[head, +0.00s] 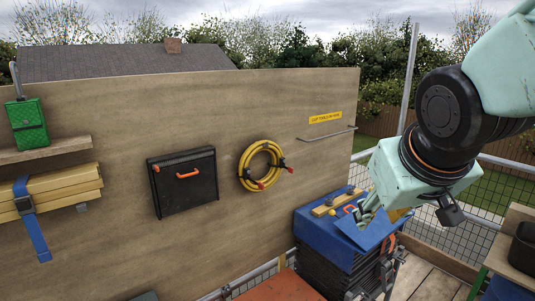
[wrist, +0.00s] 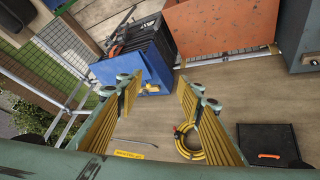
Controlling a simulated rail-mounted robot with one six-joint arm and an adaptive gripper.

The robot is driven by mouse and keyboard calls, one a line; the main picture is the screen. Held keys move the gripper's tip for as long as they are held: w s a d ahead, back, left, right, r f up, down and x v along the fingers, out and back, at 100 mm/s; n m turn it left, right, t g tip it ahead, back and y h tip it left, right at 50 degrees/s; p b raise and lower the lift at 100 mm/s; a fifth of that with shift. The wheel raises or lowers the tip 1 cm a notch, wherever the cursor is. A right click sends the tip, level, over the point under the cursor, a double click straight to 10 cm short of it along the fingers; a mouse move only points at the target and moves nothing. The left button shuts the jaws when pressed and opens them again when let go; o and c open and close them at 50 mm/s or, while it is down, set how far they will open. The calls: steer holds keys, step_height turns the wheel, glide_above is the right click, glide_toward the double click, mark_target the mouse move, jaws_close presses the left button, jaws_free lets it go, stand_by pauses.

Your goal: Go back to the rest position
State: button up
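My gripper (head: 375,212) is at the right of the head view, in front of or above the blue-covered stack (head: 325,232); the gap between them is hard to judge. In the wrist view my gripper (wrist: 164,88) shows two yellow-padded fingers standing wide apart. The gripper is open and empty. In the head view the fingers are partly hidden by my wrist.
On the wooden wall hang a coiled yellow hose (head: 262,165), a black case (head: 183,180) and a metal rail (head: 327,135). A shelf (head: 45,151) with a green device (head: 27,123) is at left. An orange board (head: 280,287) is low in front. Mesh fencing (head: 480,180) stands at right.

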steer(key=s+a+f+m+g+y+b, duration=0.1)
steer(key=s+a+g, duration=0.1)
steer(key=s, duration=2.1)
steer(key=shift+s+a+f+g, duration=0.2)
steer(key=shift+s+g, duration=0.2)
steer(key=shift+g, duration=0.3)
steer(key=shift+c, duration=0.5)
